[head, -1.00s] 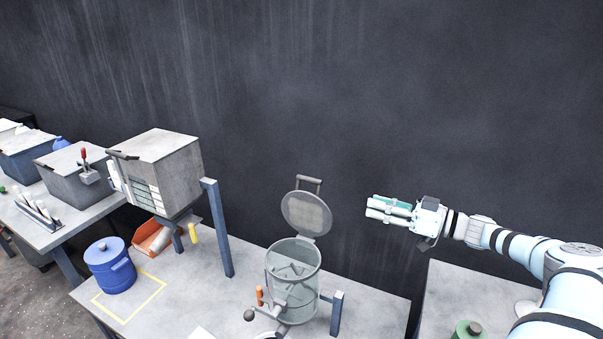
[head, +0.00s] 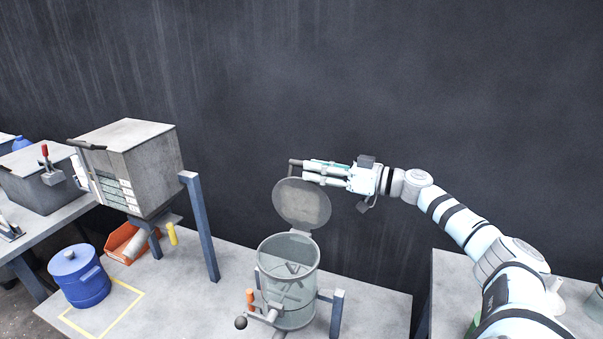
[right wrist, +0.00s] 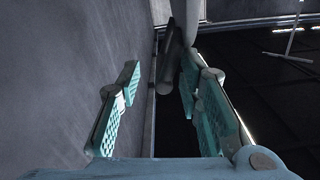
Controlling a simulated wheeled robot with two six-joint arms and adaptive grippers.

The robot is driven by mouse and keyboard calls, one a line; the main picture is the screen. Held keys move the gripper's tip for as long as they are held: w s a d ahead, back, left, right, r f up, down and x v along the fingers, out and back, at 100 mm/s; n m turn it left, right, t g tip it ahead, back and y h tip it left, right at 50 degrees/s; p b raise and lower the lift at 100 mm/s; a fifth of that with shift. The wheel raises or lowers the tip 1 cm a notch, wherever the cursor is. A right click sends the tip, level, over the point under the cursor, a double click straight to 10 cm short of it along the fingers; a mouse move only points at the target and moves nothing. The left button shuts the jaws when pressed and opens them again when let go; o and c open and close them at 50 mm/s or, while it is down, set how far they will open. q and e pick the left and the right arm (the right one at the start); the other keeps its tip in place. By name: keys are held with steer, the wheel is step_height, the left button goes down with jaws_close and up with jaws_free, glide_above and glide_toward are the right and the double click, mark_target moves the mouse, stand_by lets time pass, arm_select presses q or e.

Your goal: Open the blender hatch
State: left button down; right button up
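The blender (head: 287,282) is a clear round vessel on the grey table. Its round grey hatch (head: 302,204) stands raised, nearly upright, at the vessel's back rim. The hatch's bar handle (head: 294,163) is at its top, partly hidden by my right gripper (head: 309,172). In the right wrist view the gripper (right wrist: 160,66) is open, with a finger on each side. The dark handle bar (right wrist: 169,62) shows between the fingertips, closer to the right finger; I cannot tell whether they touch. My left gripper is not in view.
A grey box machine (head: 131,165) on blue posts stands to the left. A blue lidded pot (head: 80,278) sits by a yellow outline, with an orange bin (head: 122,243) behind it. The dark wall (head: 400,90) is behind the blender. A gap separates the right table (head: 462,275).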

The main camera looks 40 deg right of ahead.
steer(key=shift+w+a+r+p, duration=0.2)
steer(key=shift+w+a, duration=0.25)
steer(key=shift+w, duration=0.2)
steer(key=shift+w+a+r+p, duration=0.2)
steer(key=shift+w+a, duration=0.2)
steer(key=shift+w, duration=0.2)
steer(key=shift+w+a+f, duration=0.2)
steer(key=shift+w, duration=0.2)
jaws_close()
steer(key=shift+d, duration=0.1)
